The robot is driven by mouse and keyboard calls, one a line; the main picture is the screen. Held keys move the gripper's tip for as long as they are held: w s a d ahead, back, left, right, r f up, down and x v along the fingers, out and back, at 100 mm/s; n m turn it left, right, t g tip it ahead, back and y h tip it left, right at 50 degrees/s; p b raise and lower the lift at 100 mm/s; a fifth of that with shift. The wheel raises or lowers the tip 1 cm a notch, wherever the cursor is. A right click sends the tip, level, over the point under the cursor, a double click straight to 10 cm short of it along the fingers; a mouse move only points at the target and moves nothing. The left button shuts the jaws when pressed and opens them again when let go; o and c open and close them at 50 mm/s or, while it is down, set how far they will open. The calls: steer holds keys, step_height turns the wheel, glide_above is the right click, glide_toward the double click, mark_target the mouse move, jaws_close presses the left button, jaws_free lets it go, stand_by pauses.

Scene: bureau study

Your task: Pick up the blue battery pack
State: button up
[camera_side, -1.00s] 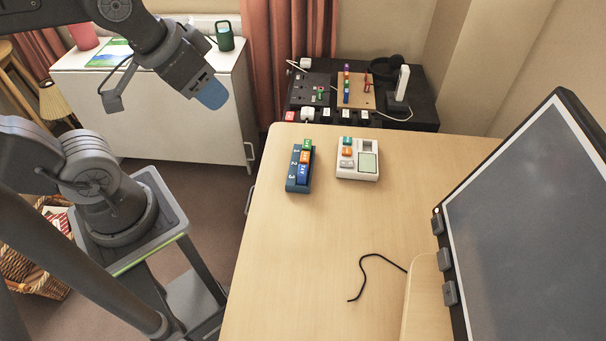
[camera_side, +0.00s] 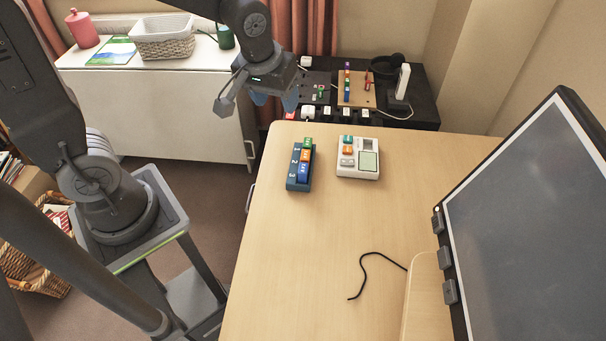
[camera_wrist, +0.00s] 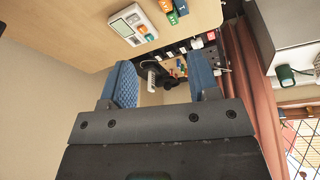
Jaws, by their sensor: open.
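A dark blue holder (camera_side: 290,182) numbered 1, 2, 3 stands near the desk's left edge. It bears a green pack (camera_side: 307,143), an orange pack (camera_side: 305,155) and the blue battery pack (camera_side: 303,168), which is the nearest to the side camera. My gripper (camera_side: 276,99) is open and empty, above and beyond the holder in the side view. Its blue fingers stand apart in the wrist view (camera_wrist: 164,85).
A white device (camera_side: 357,172) with a small screen stands right of the holder. A black cable (camera_side: 373,256) lies on the desk. A large monitor (camera_side: 535,220) fills the right. A dark side unit (camera_side: 420,112) stands behind, with a wooden board (camera_side: 357,90) bearing coloured blocks.

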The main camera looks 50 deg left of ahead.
steer(key=w+f+n+g, duration=0.25)
steer(key=w+f, duration=0.35)
steer(key=f, duration=0.6)
glide_above(303, 168)
steer(key=shift+n+t, duration=0.25)
steer(key=shift+n, duration=0.2)
steer(key=f, duration=0.8)
steer(key=shift+s+d+f, duration=0.3)
steer(key=shift+d+f, duration=0.05)
steer(key=shift+w+a+f, duration=0.1)
steer(key=shift+a+f, duration=0.05)
steer(key=shift+f, duration=0.85)
steer(key=shift+w+a+f, duration=0.1)
steer(key=shift+w+f, duration=0.05)
steer(key=shift+f, duration=0.8)
steer(key=shift+w+a+f, duration=0.1)
steer(key=shift+a+f, duration=0.05)
steer(key=shift+f, duration=0.85)
steer(key=c, duration=0.9)
